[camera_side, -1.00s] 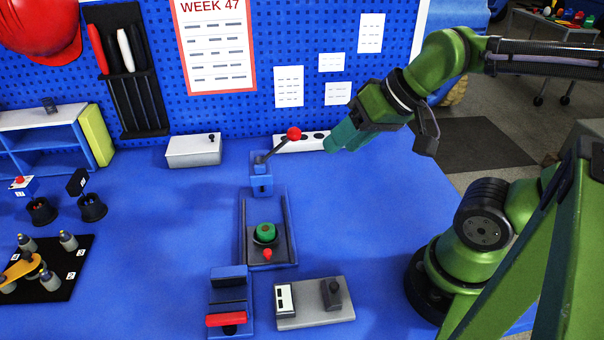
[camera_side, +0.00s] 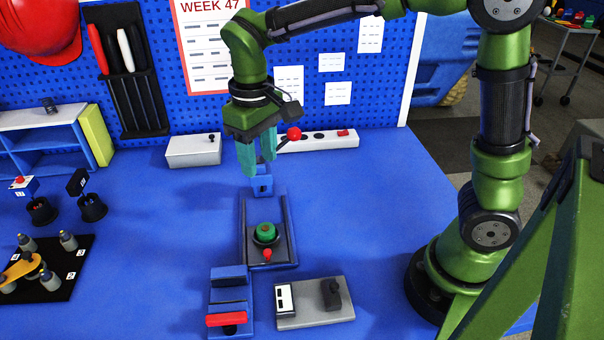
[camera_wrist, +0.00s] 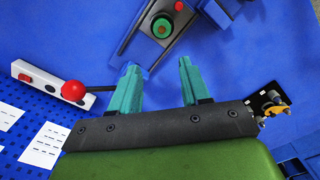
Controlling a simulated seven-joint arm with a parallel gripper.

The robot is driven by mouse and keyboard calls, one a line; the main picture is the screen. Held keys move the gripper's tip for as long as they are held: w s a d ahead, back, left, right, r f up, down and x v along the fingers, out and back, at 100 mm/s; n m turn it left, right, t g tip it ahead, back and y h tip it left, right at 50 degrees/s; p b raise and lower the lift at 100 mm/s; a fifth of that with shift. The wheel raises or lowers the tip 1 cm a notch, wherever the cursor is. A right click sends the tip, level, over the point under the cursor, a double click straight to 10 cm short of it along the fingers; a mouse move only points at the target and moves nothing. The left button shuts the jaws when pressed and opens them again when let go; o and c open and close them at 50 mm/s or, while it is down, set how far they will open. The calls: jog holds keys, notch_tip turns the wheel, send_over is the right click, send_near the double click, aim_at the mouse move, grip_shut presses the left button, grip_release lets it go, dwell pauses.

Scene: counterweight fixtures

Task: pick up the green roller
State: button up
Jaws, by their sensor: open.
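The green roller (camera_side: 265,230) sits in a dark round holder on a grey sliding plate within the blue railed fixture (camera_side: 243,205). A small red knob (camera_side: 267,254) is on its near side. In the wrist view the green roller (camera_wrist: 162,27) shows at the top, beyond the fingertips. My gripper (camera_side: 258,172) points down with teal fingers, above and behind the roller, close to the blue block at the fixture's back end. In the wrist view my gripper (camera_wrist: 159,65) is open, with nothing between its fingers.
A red-balled lever (camera_side: 294,134) rises beside my gripper, with a white power strip (camera_side: 335,139) behind. A blue fixture with a red handle (camera_side: 226,320) and a grey switch plate (camera_side: 315,316) stand in front. The table right of the rails is clear.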

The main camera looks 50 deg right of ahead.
send_over(265, 228)
jog(key=f, duration=1)
jog(key=shift+w+d+f, duration=0.1)
jog(key=shift+d+f, duration=0.15)
jog(key=shift+a+f, duration=0.2)
jog(key=shift+f, duration=2.5)
jog(key=shift+c, duration=0.4)
jog(key=c, duration=0.6)
jog(key=shift+c, duration=0.2)
jog(key=shift+r, duration=0.15)
